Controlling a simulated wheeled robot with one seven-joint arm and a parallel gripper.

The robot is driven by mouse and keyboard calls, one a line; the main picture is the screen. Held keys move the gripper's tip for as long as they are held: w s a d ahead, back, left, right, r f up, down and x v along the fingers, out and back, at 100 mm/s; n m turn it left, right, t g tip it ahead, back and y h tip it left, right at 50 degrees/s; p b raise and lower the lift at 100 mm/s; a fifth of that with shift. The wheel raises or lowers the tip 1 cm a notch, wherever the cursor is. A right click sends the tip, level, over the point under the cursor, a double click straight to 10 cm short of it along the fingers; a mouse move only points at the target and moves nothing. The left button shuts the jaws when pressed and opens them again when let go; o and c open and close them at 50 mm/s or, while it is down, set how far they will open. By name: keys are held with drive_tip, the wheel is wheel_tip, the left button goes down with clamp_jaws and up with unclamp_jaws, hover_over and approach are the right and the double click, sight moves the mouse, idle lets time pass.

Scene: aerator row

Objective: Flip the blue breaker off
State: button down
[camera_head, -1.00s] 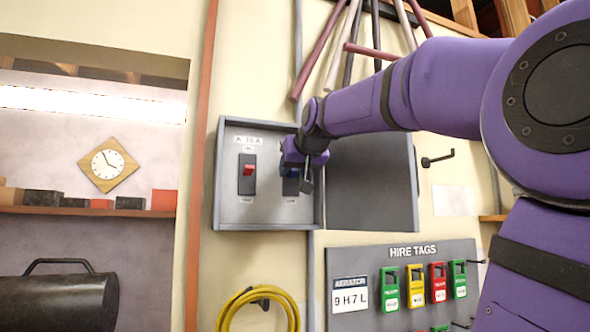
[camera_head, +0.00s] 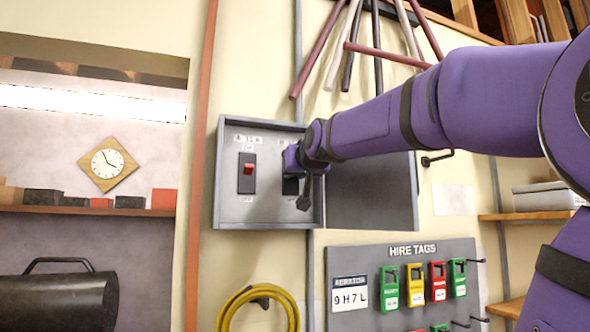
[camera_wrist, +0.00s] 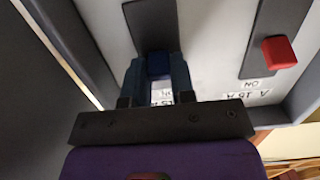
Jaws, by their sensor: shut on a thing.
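The breaker box (camera_head: 232,205) hangs open on the wall. The blue breaker's black plate (camera_head: 290,187) is on its right side, mostly hidden by my gripper in the head view. In the wrist view its blue lever (camera_wrist: 159,65) sits between my fingertips, near the ON-label end of the plate (camera_wrist: 152,25). My gripper (camera_wrist: 158,76) is shut on this lever, one finger on each side. In the head view my gripper (camera_head: 292,172) is at the box's right half.
A red breaker (camera_head: 247,170) is left of the blue one; its red lever (camera_wrist: 279,52) also shows in the wrist view. The box door (camera_head: 370,195) stands open at the right. A HIRE TAGS board (camera_head: 400,262) hangs below, with a yellow hose (camera_head: 232,308) to its left.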

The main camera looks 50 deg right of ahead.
drive_tip(key=shift+f+t+h, duration=0.35)
drive_tip(key=shift+t+h, duration=0.2)
drive_tip(key=shift+t, duration=0.4)
drive_tip(key=shift+f+t+h, duration=0.3)
drive_tip(key=shift+t+h, duration=0.3)
drive_tip(key=shift+t, duration=0.4)
drive_tip(key=shift+f+t+h, duration=0.35)
drive_tip(key=shift+t+h, duration=0.2)
drive_tip(key=shift+t, duration=0.4)
drive_tip(key=c, duration=1)
unclamp_jaws()
drive_tip(key=shift+o, duration=0.2)
drive_tip(key=v, duration=1)
drive_tip(key=shift+s+a+f, duration=0.15)
drive_tip(key=shift+s+f, duration=0.1)
drive_tip(key=shift+f, duration=0.1)
